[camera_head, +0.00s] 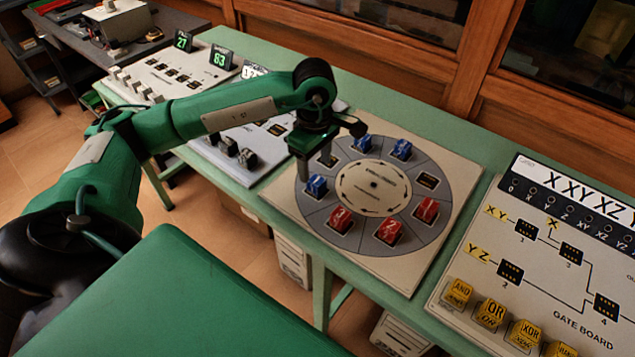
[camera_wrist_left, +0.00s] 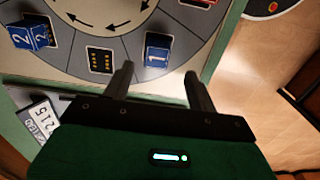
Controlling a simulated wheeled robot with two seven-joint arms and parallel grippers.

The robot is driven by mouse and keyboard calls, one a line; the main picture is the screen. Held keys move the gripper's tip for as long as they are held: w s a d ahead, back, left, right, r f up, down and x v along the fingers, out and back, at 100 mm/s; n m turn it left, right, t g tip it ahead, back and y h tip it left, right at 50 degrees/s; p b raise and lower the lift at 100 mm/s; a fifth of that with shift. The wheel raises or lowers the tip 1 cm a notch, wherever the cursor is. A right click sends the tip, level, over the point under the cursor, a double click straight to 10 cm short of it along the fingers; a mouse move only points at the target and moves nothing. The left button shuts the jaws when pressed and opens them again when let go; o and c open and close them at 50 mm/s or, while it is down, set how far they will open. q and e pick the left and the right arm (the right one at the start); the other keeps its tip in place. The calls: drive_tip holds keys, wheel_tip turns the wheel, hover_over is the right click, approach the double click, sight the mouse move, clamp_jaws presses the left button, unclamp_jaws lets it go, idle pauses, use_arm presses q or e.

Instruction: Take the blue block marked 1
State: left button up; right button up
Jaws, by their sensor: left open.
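The blue block marked 1 (camera_wrist_left: 157,52) sits on the grey ring of the round board, its number showing in the left wrist view. By its place on the ring, it is the blue block (camera_head: 317,187) at the ring's left side in the head view. My left gripper (camera_head: 314,167) hangs over this part of the ring. In the left wrist view, my open, empty fingers (camera_wrist_left: 160,74) point towards the block, which appears between and just beyond the tips. I cannot tell the exact height gap. My right gripper is not in view.
A blue block marked 2 (camera_wrist_left: 32,36) lies left of an empty dark socket (camera_wrist_left: 100,60). A gate board (camera_head: 560,255) with yellow blocks is to the right.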

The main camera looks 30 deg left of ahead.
sight(317, 180)
use_arm(q)
drive_tip(key=shift+f, duration=0.9)
drive_tip(key=shift+w+f+p, duration=0.2)
drive_tip(key=shift+f+p, duration=0.35)
drive_tip(key=shift+f, duration=1.75)
drive_tip(key=c, duration=1.1)
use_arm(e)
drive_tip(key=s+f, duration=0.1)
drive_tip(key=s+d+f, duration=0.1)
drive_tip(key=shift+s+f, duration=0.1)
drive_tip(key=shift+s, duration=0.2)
use_arm(q)
drive_tip(key=shift+o, duration=0.2)
drive_tip(key=shift+r, duration=0.1)
